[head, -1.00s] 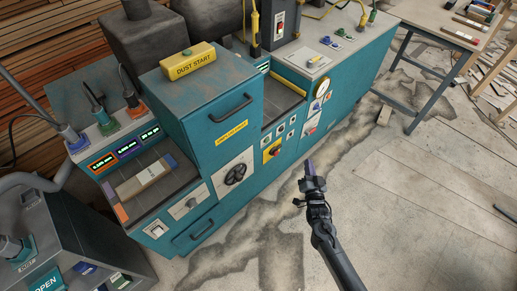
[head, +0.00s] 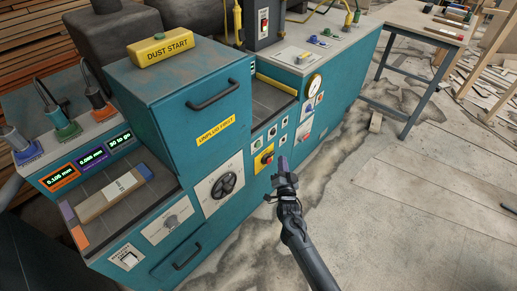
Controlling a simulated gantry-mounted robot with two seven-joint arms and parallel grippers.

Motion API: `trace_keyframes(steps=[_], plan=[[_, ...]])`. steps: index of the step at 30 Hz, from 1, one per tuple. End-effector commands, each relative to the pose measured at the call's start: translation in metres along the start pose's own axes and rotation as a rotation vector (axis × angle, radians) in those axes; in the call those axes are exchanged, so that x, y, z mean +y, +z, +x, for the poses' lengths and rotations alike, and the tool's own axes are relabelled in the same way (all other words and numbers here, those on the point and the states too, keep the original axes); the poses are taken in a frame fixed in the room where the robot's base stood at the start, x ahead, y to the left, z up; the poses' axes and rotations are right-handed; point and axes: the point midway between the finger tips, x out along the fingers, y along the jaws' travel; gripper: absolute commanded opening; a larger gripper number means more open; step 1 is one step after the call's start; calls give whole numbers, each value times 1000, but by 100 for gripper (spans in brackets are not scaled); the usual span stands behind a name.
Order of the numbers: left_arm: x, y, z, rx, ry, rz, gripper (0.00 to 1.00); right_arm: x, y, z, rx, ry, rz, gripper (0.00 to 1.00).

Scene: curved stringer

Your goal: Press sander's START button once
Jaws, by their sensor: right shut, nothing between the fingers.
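The teal sander (head: 185,115) fills the left and middle of the head view. Its front carries small buttons (head: 257,143) in a group, and their labels are too small to read, so I cannot tell which is START. A yellow panel with a red knob (head: 265,158) sits just below them. My right gripper (head: 283,165) is shut and empty, its fingers pointing up in the picture. In the picture it lies just right of the yellow panel, over the lower front; I cannot tell whether it touches. My left gripper is out of view.
A wooden block (head: 112,197) lies on the bed. The floor at right (head: 420,200) is mostly clear.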

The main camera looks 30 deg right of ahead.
Motion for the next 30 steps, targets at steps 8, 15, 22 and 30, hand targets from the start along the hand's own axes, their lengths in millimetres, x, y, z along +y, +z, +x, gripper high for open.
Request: trace_keyframes(steps=[8,15,22,30], plan=[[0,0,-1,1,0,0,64,0,0,0,0,0,0,0],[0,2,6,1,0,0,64,-3,5,5,1,-1,1,0],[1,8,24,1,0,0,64,-13,18,20,1,-2,1,0],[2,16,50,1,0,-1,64,-29,34,43,2,-2,2,0]])
